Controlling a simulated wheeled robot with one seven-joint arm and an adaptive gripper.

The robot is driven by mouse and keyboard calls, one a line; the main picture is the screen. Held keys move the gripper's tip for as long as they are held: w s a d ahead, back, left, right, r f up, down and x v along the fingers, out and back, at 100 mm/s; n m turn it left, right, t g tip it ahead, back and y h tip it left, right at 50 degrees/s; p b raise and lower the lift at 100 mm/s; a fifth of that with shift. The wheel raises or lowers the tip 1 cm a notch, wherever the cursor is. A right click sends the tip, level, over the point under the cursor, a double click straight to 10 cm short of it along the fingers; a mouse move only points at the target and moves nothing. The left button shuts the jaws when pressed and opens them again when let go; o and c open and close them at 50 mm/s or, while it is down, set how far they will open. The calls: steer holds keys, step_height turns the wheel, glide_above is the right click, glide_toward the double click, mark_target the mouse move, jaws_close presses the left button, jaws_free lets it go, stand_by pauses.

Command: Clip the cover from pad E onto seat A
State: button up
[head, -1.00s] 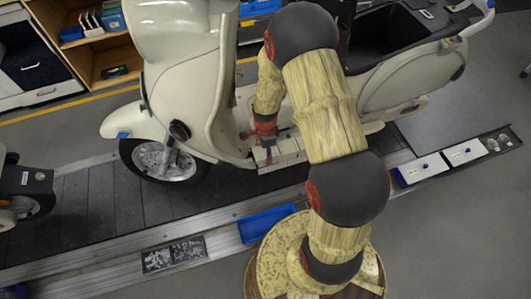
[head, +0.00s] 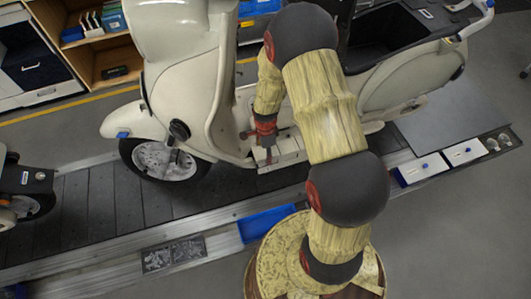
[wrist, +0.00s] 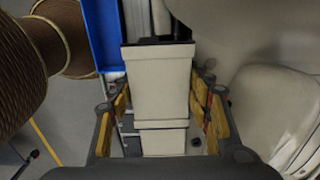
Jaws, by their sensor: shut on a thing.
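My gripper (head: 264,140) is low over the scooter's footboard. In the wrist view its two yellow-padded fingers (wrist: 160,106) stand on either side of a cream, box-shaped cover (wrist: 158,82), and they are shut on it. A second cream section (wrist: 163,143) shows below it in that view. In the head view cream blocks (head: 290,147) lie at the footboard, beside and under my fingers. The seat under the cover is hidden, and I cannot tell whether the cover touches it. No letters for pad E or seat A are readable.
The cream scooter (head: 185,80) stands on the slat conveyor (head: 95,205), its body close around my gripper. A blue tray (head: 266,224) lies at the conveyor's near edge. Two white pads (head: 423,168) with blue marks are at the right. Another vehicle (head: 25,190) is at the left edge.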

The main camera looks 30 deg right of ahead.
mark_target(265, 151)
steer(key=shift+s+f, duration=0.25)
steer(key=shift+f, duration=0.15)
steer(key=o, duration=1)
steer(key=shift+o, duration=0.7)
steer(key=shift+o, duration=0.5)
steer(key=shift+w+r, duration=0.1)
steer(key=shift+w+r, duration=0.1)
steer(key=shift+w, duration=0.15)
step_height(265, 151, up, 10)
steer(key=shift+s+r, duration=0.1)
steer(key=shift+s, duration=0.05)
steer(key=shift+s+r, duration=0.15)
steer(key=shift+r, duration=0.65)
